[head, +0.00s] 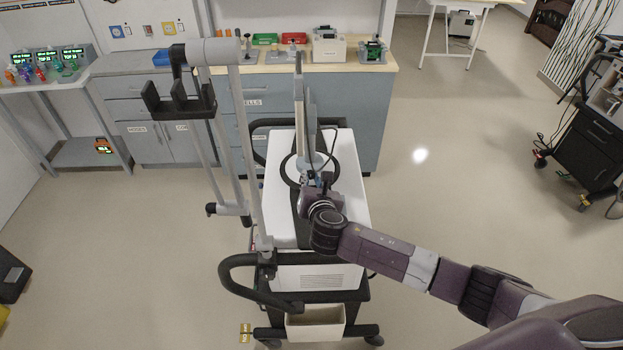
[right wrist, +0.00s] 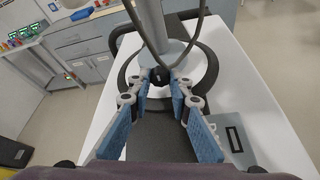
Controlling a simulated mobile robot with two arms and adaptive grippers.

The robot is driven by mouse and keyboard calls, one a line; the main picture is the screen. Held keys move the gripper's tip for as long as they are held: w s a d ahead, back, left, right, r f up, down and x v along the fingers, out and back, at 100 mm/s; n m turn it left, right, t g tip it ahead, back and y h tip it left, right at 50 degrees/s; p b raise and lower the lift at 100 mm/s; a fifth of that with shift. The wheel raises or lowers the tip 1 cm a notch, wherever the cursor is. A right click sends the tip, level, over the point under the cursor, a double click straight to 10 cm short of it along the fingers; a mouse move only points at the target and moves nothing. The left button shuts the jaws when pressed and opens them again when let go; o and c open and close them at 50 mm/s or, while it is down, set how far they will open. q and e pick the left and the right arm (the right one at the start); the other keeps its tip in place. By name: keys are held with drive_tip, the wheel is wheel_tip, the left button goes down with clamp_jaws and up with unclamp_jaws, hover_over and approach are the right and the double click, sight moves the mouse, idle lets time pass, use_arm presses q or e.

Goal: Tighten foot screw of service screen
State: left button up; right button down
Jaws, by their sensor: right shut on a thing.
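The service screen (head: 304,115) stands nearly edge-on on top of the white ventilator cart. Its grey post and round foot (right wrist: 170,52) show in the right wrist view, with a dark ring around the foot. The foot screw, a small black knob (right wrist: 160,76), sits at the front of the foot. My right gripper (head: 318,180) reaches in low over the cart top at the foot. Its blue-padded fingers (right wrist: 160,82) are shut on the black knob. In the head view the gripper hides the knob. My left gripper is not in view.
A grey pole stand with a black holder (head: 180,102) rises at the cart's left. A black handle (head: 245,285) and bin (head: 315,323) are at its near end. A grey cabinet with a wooden counter (head: 345,110) stands behind. The floor to the right is open.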

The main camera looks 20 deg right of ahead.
drive_tip(key=c, duration=1.8)
unclamp_jaws()
drive_tip(key=shift+o, duration=0.2)
drive_tip(key=shift+s, duration=0.1)
drive_tip(key=v, duration=1.1)
drive_tip(key=shift+s+r, duration=0.15)
drive_tip(key=shift+s, duration=0.25)
